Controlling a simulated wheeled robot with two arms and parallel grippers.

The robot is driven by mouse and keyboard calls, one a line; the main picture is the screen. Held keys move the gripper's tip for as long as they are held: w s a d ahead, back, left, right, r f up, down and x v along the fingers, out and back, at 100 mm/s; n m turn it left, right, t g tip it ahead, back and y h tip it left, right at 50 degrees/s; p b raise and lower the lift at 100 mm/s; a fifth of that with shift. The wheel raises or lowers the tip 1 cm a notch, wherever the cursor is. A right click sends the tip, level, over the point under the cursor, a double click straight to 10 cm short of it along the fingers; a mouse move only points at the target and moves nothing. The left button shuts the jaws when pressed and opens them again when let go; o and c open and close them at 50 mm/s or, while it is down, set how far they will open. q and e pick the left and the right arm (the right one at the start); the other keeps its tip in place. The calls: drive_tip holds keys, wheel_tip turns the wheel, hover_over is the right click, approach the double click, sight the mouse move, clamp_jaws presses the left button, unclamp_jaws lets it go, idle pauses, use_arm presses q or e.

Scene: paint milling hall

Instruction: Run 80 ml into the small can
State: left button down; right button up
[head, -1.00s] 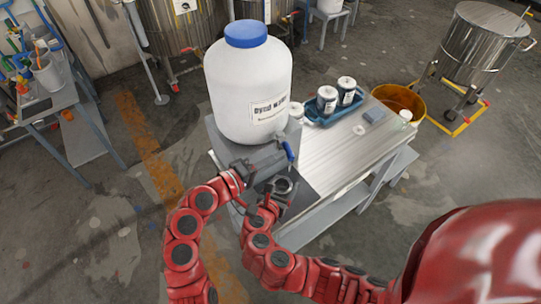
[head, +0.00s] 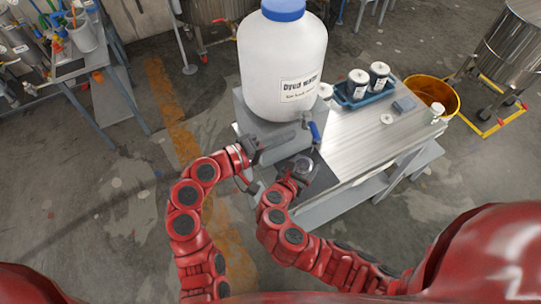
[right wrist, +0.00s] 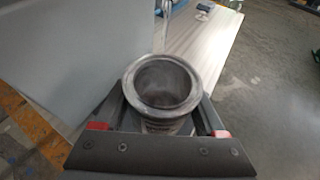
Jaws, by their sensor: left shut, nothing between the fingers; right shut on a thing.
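A large white container (head: 283,65) with a blue lid stands on a grey stand; its label reads "DYED WATER". Its tap has a blue handle (head: 315,131) low on the right side. My left gripper (head: 252,150) is shut and empty, left of the tap and apart from it. My right gripper (head: 303,172) is shut on the small can, below the tap. In the right wrist view the small metal can (right wrist: 162,88) is upright and open-topped between the fingers. A thin vertical piece or stream shows just behind its rim; I cannot tell which. The can's fill level is unclear.
The metal bench (head: 360,140) holds a blue tray (head: 362,98) with two lidded jars, a grey block (head: 404,104) and a white disc (head: 387,119). A yellow bucket (head: 432,88) is beyond its right end. A cluttered table (head: 95,60) stands at left.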

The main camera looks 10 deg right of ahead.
drive_tip(key=shift+w+d, duration=0.1)
use_arm(q)
drive_tip(key=s+a+r, duration=0.1)
drive_tip(key=s+a, duration=0.5)
drive_tip(key=s, duration=0.1)
drive_tip(key=shift+s, duration=0.2)
use_arm(e)
drive_tip(key=w+d, duration=0.3)
drive_tip(key=w, duration=0.1)
drive_tip(key=shift+w+d, duration=0.35)
drive_tip(key=shift+d, duration=0.05)
use_arm(q)
drive_tip(key=shift+r, duration=0.1)
idle(3.0)
use_arm(e)
drive_tip(key=s+a, duration=0.4)
drive_tip(key=s, duration=0.1)
drive_tip(key=shift+w, duration=0.1)
